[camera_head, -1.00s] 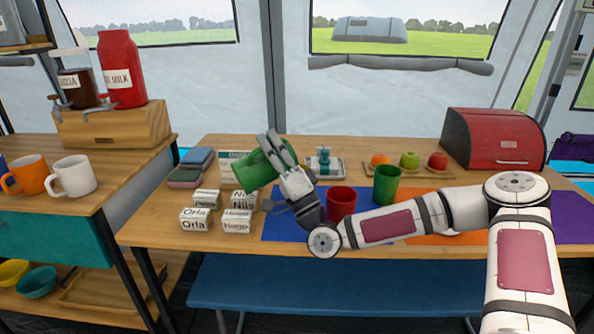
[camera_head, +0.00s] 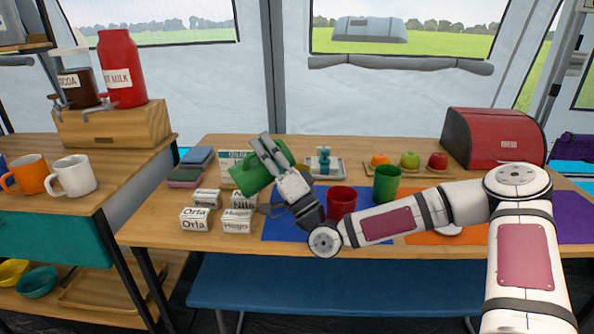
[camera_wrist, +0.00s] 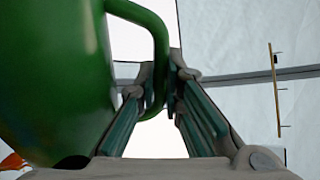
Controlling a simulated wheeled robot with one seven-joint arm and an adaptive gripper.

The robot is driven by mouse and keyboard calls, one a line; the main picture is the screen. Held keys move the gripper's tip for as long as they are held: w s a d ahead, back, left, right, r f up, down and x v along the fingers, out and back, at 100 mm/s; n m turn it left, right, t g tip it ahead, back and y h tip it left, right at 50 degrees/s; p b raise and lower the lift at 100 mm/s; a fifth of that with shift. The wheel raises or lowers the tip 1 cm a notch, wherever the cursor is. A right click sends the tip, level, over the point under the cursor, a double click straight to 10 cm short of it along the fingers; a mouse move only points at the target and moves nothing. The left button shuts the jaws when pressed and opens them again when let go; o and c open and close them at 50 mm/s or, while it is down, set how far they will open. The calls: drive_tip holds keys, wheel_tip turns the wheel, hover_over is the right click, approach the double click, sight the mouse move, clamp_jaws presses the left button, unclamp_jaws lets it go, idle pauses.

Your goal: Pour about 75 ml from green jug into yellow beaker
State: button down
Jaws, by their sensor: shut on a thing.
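The green jug (camera_head: 256,180) is tilted well over above the left part of the table. My gripper (camera_head: 268,153) is shut on its handle; the wrist view shows the jug's body (camera_wrist: 52,75) at left and the handle (camera_wrist: 160,50) between my fingers (camera_wrist: 160,95). The jug's mouth and contents cannot be seen. A small yellow patch (camera_head: 301,168) shows just right of my gripper; it may be part of the yellow beaker, but most of it is hidden. No pouring stream is visible.
A red cup (camera_head: 341,200) and a green cup (camera_head: 386,183) stand right of my gripper. Several name blocks (camera_head: 195,219) stand at the front left. A tray (camera_head: 336,169) with a teal item and a fruit board (camera_head: 394,168) lie behind. A red bread bin (camera_head: 493,139) stands far right.

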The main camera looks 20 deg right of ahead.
drive_tip(key=n, duration=0.1)
drive_tip(key=n+g+y, duration=0.1)
drive_tip(key=n, duration=0.1)
drive_tip(key=shift+s+a+r+g+y, duration=0.2)
drive_tip(key=shift+a+r+g+y, duration=0.1)
drive_tip(key=shift+a+r, duration=0.05)
drive_tip(key=shift+a+f+n+g+y, duration=0.15)
drive_tip(key=shift+n+g+y, duration=0.15)
drive_tip(key=shift+a+n+g, duration=0.25)
drive_tip(key=shift+n+g, duration=0.15)
drive_tip(key=shift+n, duration=0.2)
drive_tip(key=shift+w+a+r+n+g+y+p, duration=0.1)
drive_tip(key=shift+a+r+n+g+y+p, duration=0.1)
drive_tip(key=shift+r+n+g+y+p, duration=0.25)
drive_tip(key=shift+f+n, duration=0.1)
drive_tip(key=shift+n, duration=0.15)
drive_tip(key=shift+a+r+n+g+p, duration=0.15)
drive_tip(key=shift+r+n+g+p, duration=0.25)
drive_tip(key=shift+n+g+p, duration=0.1)
drive_tip(key=shift+a+n+g, duration=0.2)
drive_tip(key=shift+n+g, duration=0.05)
drive_tip(key=shift+n, duration=0.15)
drive_tip(key=a+f+n+g+h, duration=0.2)
drive_tip(key=a+f+n+g, duration=0.3)
drive_tip(key=n, duration=0.3)
drive_tip(key=shift+s+a+f+g+p, duration=0.3)
drive_tip(key=shift+a+f, duration=0.4)
drive_tip(key=shift+f, duration=0.2)
